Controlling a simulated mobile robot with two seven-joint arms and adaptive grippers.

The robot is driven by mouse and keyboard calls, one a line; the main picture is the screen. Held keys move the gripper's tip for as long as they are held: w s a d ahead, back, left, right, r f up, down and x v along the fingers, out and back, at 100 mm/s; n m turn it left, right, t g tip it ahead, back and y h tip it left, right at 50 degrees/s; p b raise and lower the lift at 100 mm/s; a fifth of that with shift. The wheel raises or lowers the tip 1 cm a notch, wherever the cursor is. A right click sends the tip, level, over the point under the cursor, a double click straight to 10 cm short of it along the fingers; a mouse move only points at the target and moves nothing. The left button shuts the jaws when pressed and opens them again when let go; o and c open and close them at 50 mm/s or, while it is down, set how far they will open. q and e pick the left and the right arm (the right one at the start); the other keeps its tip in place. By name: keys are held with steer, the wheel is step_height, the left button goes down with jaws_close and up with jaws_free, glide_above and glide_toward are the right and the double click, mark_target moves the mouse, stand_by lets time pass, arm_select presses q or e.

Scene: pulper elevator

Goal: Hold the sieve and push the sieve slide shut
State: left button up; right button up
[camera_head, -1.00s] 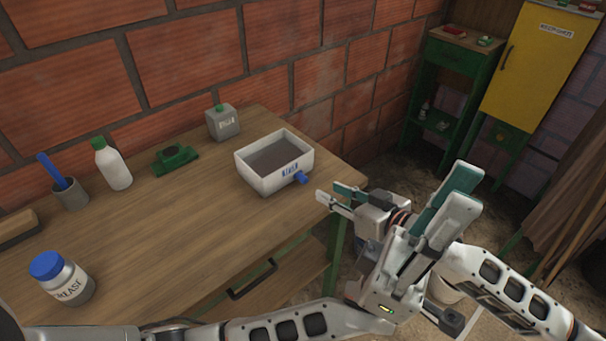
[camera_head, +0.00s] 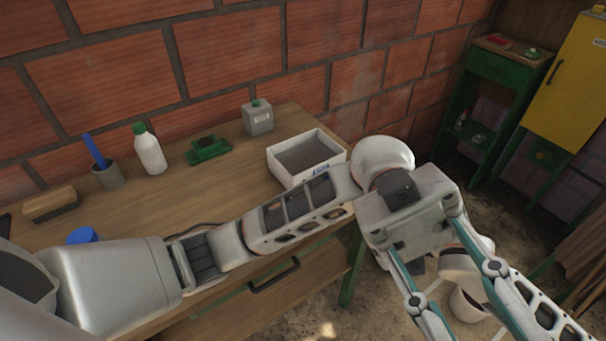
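The sieve (camera_head: 278,170) is a white open box with dark mesh inside and blue lettering on its front. It sits upright near the right end of the wooden table (camera_head: 215,200). My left forearm crosses in front and hides its lower front, and the blue knob is hidden. My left gripper (camera_head: 482,318) is past the table's right end, apart from the sieve. Its two long teal-edged fingers are spread wide and point down to the right, with nothing seen between them. My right arm comes in from the lower right, and its gripper is hidden behind the left one.
A grey can (camera_head: 257,121), green part (camera_head: 208,150), white bottle (camera_head: 149,152), cup with blue stick (camera_head: 108,177) and brush (camera_head: 50,204) stand along the back. A blue lid (camera_head: 82,235) shows behind my arm.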

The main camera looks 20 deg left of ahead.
arm_select(q)
step_height(320, 180, down, 4)
steer(key=w+d+n+t+h, duration=0.1)
steer(key=w+d+n+t, duration=0.1)
steer(key=n+t, duration=0.25)
steer(key=n+t+y, duration=0.8)
steer(key=t+y, duration=1)
steer(key=t, duration=0.7)
glide_toward(283, 167)
steer(key=shift+x, duration=1)
steer(key=shift+w+a+f, duration=0.1)
steer(key=shift+w+a, duration=0.05)
steer(key=shift+w, duration=0.1)
steer(key=x, duration=0.7)
steer(key=shift+w+a, duration=0.1)
steer(key=shift+a, duration=0.1)
